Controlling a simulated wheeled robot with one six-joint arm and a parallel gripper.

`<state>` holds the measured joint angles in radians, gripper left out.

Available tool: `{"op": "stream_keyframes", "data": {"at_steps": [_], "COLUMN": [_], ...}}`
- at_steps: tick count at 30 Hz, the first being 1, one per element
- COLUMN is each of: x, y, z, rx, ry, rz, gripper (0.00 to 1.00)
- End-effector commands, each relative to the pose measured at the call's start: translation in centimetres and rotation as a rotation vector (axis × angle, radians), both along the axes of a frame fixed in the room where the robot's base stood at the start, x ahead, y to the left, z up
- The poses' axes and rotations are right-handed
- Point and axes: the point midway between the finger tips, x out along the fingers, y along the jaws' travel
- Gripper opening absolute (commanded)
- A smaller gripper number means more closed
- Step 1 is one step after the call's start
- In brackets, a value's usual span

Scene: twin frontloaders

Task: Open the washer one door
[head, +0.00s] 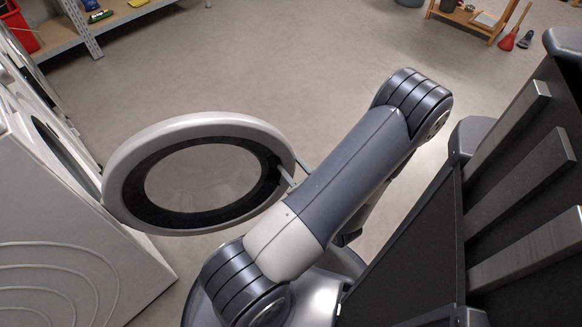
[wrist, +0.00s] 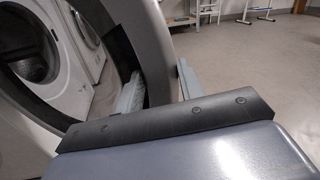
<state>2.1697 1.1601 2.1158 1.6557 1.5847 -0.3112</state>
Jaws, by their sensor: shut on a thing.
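The washer (head: 60,225) is a white front-loader at the left of the head view. Its round door (head: 150,135), with a grey rim and clear window, stands swung well out from the front. The door rim also fills the upper left of the wrist view (wrist: 153,45). My gripper (head: 290,178) is at the door's free edge, farthest from the washer. In the wrist view my gripper (wrist: 160,85) has one finger on each side of the rim and is shut on it. The fingertips are partly hidden by the rim.
A second white front-loader (wrist: 78,45) with a round door shows in the wrist view. A grey shelf (head: 125,15) is at the upper left of the head view. A wooden rack (head: 470,17) is at the upper right. The floor (head: 290,70) beyond the door is clear.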

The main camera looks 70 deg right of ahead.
Motion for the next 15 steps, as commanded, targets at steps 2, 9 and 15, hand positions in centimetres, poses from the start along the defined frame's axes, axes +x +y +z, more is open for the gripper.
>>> {"op": "stream_keyframes", "data": {"at_steps": [2, 9, 15], "x": [0.64, 0.65, 0.64], "y": [0.61, 0.61, 0.61], "z": [-0.29, -0.28, -0.28], "rx": [0.013, 0.013, 0.014], "ry": [0.000, 0.000, 0.000], "rz": [0.021, 0.020, 0.019], "gripper": [0.00, 0.00, 0.41]}}
